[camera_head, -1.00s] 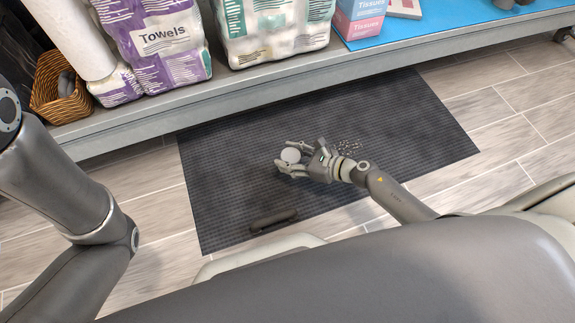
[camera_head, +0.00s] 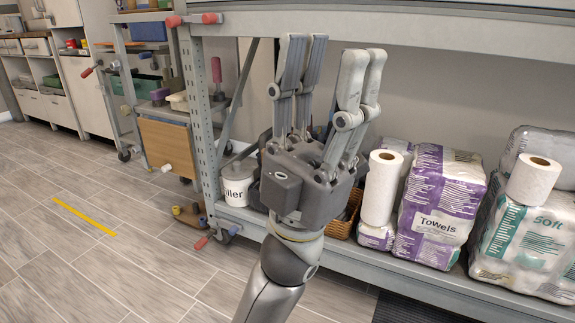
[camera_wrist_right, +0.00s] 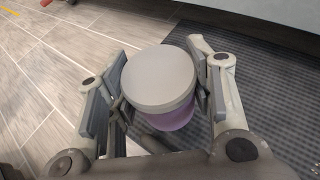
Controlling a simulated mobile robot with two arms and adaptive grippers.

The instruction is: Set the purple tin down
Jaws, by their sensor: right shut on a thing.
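The purple tin (camera_wrist_right: 172,118) shows in the right wrist view, with a pale grey lid facing the camera and a strip of purple side below it. My right gripper (camera_wrist_right: 160,82) is shut on it, one finger pressed to each side. The tin's base is hidden, so I cannot tell whether it touches anything below. My left gripper (camera_head: 332,58) stands raised in the head view, fingers upward, apart and empty, in front of the rack. My right gripper and the tin are out of the head view.
The rack's low shelf (camera_head: 400,262) holds a towels pack (camera_head: 436,205), paper rolls, a white bucket (camera_head: 236,186) and a wicker basket (camera_head: 345,222). A dark mat (camera_wrist_right: 255,65) lies on the floor beside the tin. Wood-look floor (camera_head: 110,250) at left is clear.

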